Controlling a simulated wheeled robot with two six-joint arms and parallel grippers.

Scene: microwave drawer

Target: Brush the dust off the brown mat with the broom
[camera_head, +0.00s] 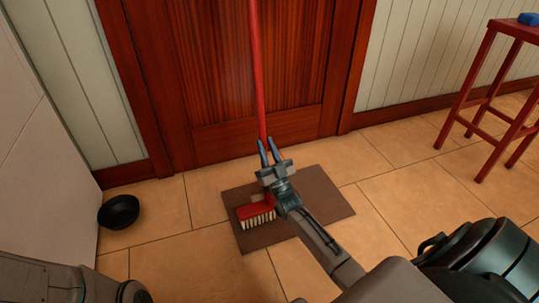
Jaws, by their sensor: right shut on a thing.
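The brown mat (322,194) lies flat on the tiled floor in front of the wooden door. The broom has a long red handle (257,70) that rises against the door, and a red head (256,212) with pale bristles over the left part of the mat. I cannot tell whether the bristles touch the mat. My right gripper (268,152) is shut on the broom's handle above the head, and my wrist hides part of the head and mat. No dust can be made out on the visible mat. My left gripper is not in view; only part of my left arm shows at the lower left.
A black bowl (118,212) sits on the floor to the left, by a white cabinet side (40,150). The red wooden door (200,70) stands behind the mat. A red stool (490,90) with a blue thing (528,18) on it is at the right. Floor between mat and stool is clear.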

